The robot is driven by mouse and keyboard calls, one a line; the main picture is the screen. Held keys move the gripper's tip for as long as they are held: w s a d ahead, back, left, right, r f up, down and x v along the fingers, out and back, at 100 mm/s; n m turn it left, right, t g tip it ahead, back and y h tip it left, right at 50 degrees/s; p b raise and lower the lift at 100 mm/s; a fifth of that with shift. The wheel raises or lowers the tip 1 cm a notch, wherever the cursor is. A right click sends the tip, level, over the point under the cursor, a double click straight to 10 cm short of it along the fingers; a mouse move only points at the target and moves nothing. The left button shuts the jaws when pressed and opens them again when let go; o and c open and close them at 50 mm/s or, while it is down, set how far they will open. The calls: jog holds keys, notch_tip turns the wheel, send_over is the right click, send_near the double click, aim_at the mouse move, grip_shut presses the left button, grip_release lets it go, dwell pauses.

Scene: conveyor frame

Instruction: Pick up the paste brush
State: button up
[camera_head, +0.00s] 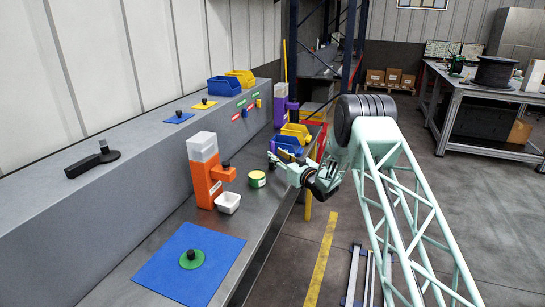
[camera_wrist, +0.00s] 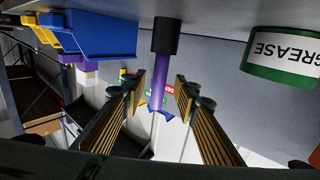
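What looks like the paste brush (camera_wrist: 160,75), a thin purple shaft with a black end, is in the middle of the wrist view, which is turned upside down. Its black end meets the grey bench top. My gripper (camera_wrist: 160,92) is open, with one ribbed finger on each side of the shaft in the picture and a gap on both sides. I cannot tell how deep the shaft is between the fingertips. In the head view my gripper (camera_head: 277,162) is low over the bench's right side; I cannot make out the brush there.
A green grease tin (camera_head: 257,179) stands close to my gripper, with a white cup (camera_head: 228,202) and an orange dispenser (camera_head: 204,180) to its left. Blue (camera_head: 287,145) and yellow (camera_head: 298,131) bins and a purple dispenser (camera_head: 280,106) stand behind. A blue mat (camera_head: 215,262) lies in front.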

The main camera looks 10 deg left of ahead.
aim_at(272, 151)
jog(key=shift+b+x, duration=0.3)
jog(key=shift+x, duration=1.5)
jog(key=c, duration=0.9)
jog(key=shift+r, duration=0.1)
jog(key=shift+r+p, duration=0.85)
jog(key=shift+r, duration=4)
